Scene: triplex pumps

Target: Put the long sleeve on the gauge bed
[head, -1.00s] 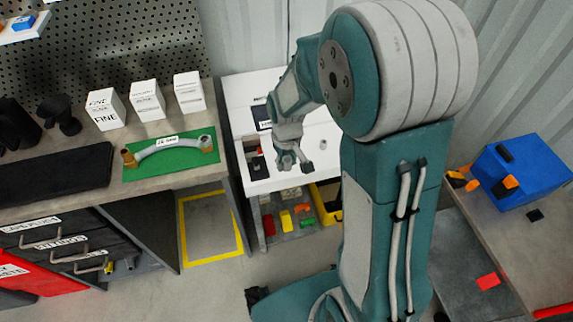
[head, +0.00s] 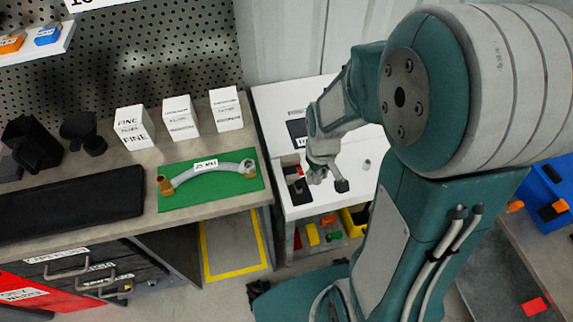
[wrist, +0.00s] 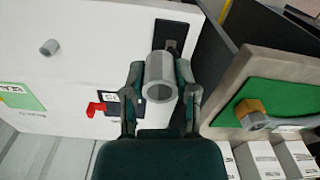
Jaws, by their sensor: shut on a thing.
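My gripper (wrist: 162,88) is shut on a grey hollow sleeve (wrist: 160,78), whose open end faces the wrist camera. In the head view my gripper (head: 328,178) hangs over the white worktop (head: 345,200); the sleeve is hard to make out there. Beyond the sleeve in the wrist view is a dark plate with a grey part (wrist: 170,38), perhaps the gauge bed. A red part (wrist: 100,107) beside a dark labelled piece is left of the sleeve. I cannot tell the gap between sleeve and worktop.
A shorter grey sleeve (wrist: 49,47) stands or lies on the worktop, also in the head view (head: 366,164). The bench at left holds a green mat (head: 210,198) with a curved hose (head: 205,172) and white boxes (head: 180,117).

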